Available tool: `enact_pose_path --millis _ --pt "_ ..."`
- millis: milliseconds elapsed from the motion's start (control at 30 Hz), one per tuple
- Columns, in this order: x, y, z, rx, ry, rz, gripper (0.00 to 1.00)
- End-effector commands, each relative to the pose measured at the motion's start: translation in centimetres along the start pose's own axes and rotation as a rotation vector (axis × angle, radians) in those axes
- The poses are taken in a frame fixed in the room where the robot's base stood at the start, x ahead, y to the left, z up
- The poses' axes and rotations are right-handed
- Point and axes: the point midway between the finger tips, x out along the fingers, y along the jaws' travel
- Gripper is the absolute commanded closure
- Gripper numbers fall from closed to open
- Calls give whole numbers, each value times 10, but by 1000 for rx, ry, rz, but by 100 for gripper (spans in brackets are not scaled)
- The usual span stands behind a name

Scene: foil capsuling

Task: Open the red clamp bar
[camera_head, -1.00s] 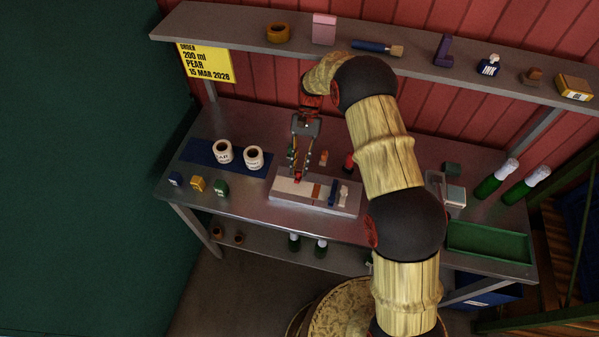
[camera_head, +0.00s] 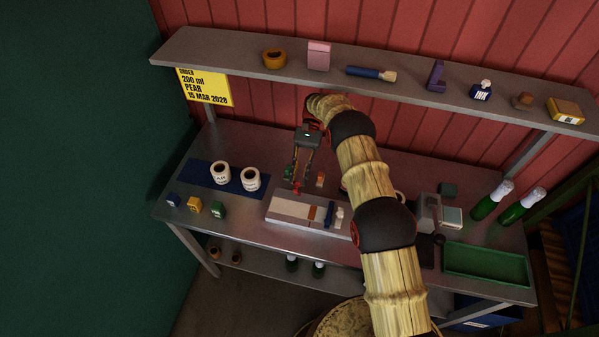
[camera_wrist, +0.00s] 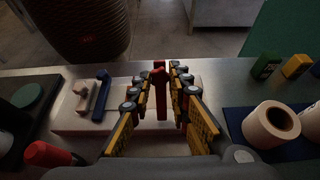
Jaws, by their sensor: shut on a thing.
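The red clamp bar (camera_wrist: 160,92) stands up between the fingertips of my gripper (camera_wrist: 164,72) in the wrist view. My gripper is shut on it near its top. In the head view my gripper (camera_head: 297,186) reaches down to the left part of a pale flat fixture (camera_head: 284,207); only a small red bit of the bar (camera_head: 297,191) shows there. The fixture also carries a blue lever (camera_head: 329,214), a white handle (camera_head: 339,217) and an orange piece (camera_head: 312,212). The blue lever also shows in the wrist view (camera_wrist: 103,95).
Two white label rolls (camera_head: 220,172) stand on a blue mat (camera_head: 196,177) to the left. Small blue, yellow and green blocks (camera_head: 218,210) sit near the front edge. A green tray (camera_head: 486,281) lies at right. The shelf (camera_head: 230,49) runs above the bench.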

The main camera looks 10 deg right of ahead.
Motion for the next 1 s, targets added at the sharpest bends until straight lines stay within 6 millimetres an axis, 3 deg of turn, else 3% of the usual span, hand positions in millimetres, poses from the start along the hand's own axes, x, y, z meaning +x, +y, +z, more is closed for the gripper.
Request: enact_pose_path --millis 733,767,1000 --pt "3 0 0 -1 -42 -2 100" --pt "3 0 0 -1 -42 -2 80" --pt "3 0 1 -1 -43 -1 66"
